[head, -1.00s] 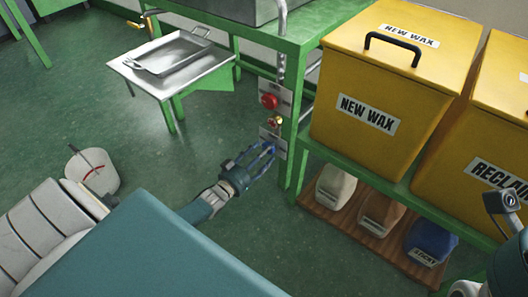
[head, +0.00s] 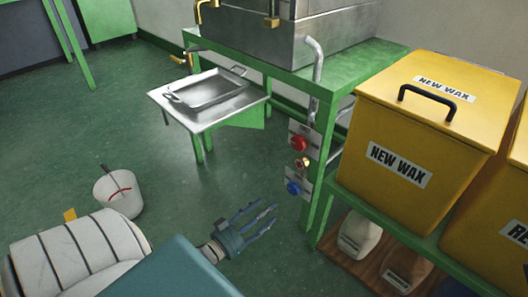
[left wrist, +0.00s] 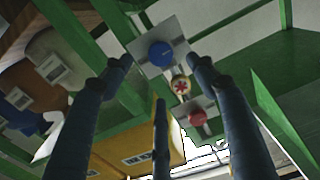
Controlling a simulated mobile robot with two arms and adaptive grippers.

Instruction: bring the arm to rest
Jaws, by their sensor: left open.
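My left gripper (head: 262,220) is open and empty in the head view, low in front of the green bench's leg. Its fingers are spread and point right, apart from the control panel. In the left wrist view its dark blue fingers (left wrist: 165,85) frame a blue knob (left wrist: 160,55), a small red-and-yellow valve (left wrist: 180,88) and a red knob (left wrist: 196,115). In the head view the red knob (head: 298,143) sits above the small brass-and-red valve (head: 302,163) and the blue knob (head: 293,187). My right gripper is out of view.
A metal tray (head: 207,90) rests on a low side table (head: 160,98) left of the green bench (head: 376,58). A yellow NEW WAX bin (head: 400,190) stands at right above several sacks (head: 358,235). A white bucket (head: 119,193) stands on the floor at left. Open floor lies between.

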